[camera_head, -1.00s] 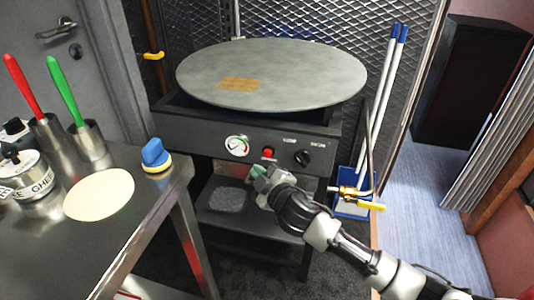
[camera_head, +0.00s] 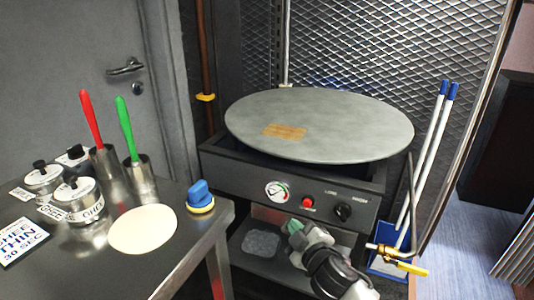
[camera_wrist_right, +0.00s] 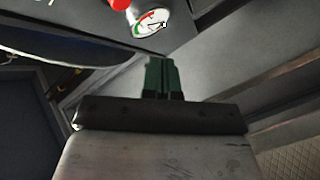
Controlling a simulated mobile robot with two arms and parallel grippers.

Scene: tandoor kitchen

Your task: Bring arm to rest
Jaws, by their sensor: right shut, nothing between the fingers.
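My right gripper (camera_head: 296,228) is in front of the black stove, just below its control panel (camera_head: 300,198). Its green fingertips are together with nothing between them; they also show in the right wrist view (camera_wrist_right: 161,78). My right arm comes in from the bottom right of the head view. My left gripper is not in view.
A round griddle plate (camera_head: 340,120) tops the stove. A gas valve with a yellow handle (camera_head: 410,268) is right of my arm. A steel table at left holds a flatbread disc (camera_head: 142,230), a blue-handled tool (camera_head: 200,194), steel jars (camera_head: 78,196) and cups with red and green handles.

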